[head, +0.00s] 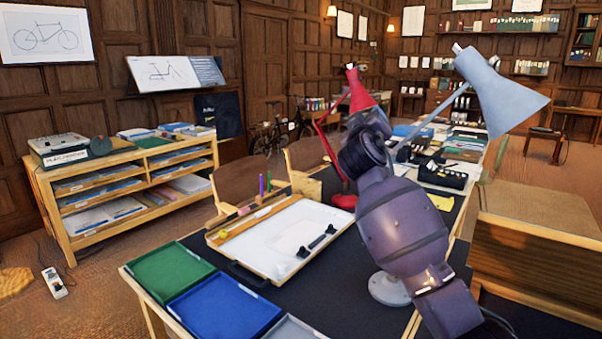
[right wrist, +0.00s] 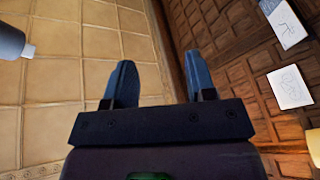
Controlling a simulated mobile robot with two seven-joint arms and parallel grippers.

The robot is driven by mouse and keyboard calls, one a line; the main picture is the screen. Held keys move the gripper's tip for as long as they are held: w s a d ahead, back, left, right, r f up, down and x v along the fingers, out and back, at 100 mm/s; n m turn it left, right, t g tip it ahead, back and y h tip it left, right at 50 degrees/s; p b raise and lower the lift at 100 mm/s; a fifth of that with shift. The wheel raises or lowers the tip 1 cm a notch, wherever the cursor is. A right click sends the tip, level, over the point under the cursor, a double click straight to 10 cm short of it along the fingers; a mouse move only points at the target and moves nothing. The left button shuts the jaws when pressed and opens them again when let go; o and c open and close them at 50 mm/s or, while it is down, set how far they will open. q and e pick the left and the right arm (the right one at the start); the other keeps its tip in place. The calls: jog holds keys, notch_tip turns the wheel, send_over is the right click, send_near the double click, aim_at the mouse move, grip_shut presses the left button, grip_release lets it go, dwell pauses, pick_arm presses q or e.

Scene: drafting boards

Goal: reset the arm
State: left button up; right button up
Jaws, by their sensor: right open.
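My right arm, purple with a dark wrist, rises in front of the desk in the head view. Its wrist end is lifted well above the desk, and the fingers cannot be made out there. In the right wrist view my right gripper (right wrist: 160,85) has its two blue-grey fingers spread wide with nothing between them. It faces the pale panelled ceiling (right wrist: 60,90) and the dark wood wall (right wrist: 235,70). My left arm and gripper are in neither view.
Close around my arm stand a red lamp (head: 360,92) and a grey-blue lamp (head: 497,92). The dark desk holds a white drawing board (head: 285,238), a green tray (head: 168,272) and a blue tray (head: 224,307). A wooden box-like piece (head: 535,255) stands at right.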

jog(key=s+d+f+g+y, duration=0.1)
jog(key=s+f+y, duration=0.3)
jog(key=f, duration=0.6)
jog(key=s+d+f+y, duration=0.1)
jog(key=s+f, duration=0.5)
jog(key=f, duration=0.3)
jog(key=s+d+f+g+y, duration=0.1)
jog(key=s+f+y, duration=0.2)
jog(key=s+f, duration=0.5)
jog(key=s+d+f+m+g+h, duration=0.1)
jog(key=s+d+f+m+g, duration=0.1)
jog(key=s+f, duration=1.2)
jog(key=s+d+f+m+g+h, duration=0.1)
jog(key=s+d+f+g, duration=0.3)
jog(key=s+f, duration=1)
jog(key=s+d, duration=0.3)
jog(key=s, duration=0.1)
jog(key=shift+m+g, duration=0.3)
jog(key=shift+m, duration=0.1)
jog(key=shift+d, duration=0.1)
